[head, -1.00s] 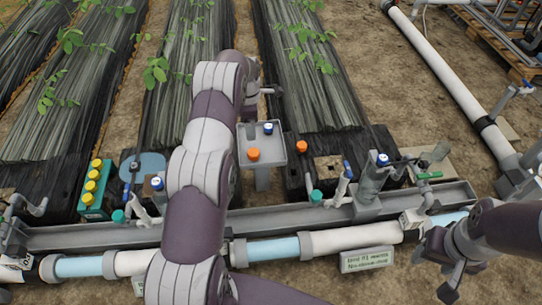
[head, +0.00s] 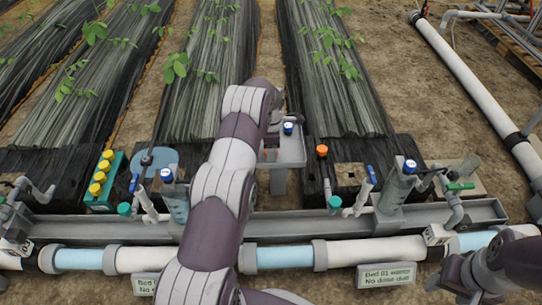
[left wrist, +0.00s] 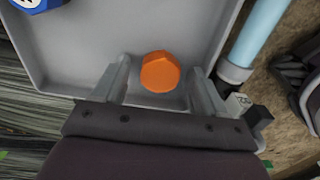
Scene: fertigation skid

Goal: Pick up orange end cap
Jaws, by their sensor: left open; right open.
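An orange end cap (left wrist: 160,72) with a faceted rim lies on the floor of a grey tray (left wrist: 85,45) in the left wrist view. My left gripper (left wrist: 161,82) is open, with one finger on each side of the cap and visible gaps to both. In the head view my left arm covers much of the tray (head: 291,152) and nearly all of that cap; the left fingertips are hidden. A second orange cap (head: 321,150) stands right of the tray, over the black bed cover. My right gripper (head: 468,284) is open and empty at the lower right.
A blue-topped part (head: 288,128) sits in the tray, also in the left wrist view's corner (left wrist: 38,4). A grey channel (head: 300,222) and white pipe (head: 362,250) run across the front. A teal crate with yellow caps (head: 104,172) stands left.

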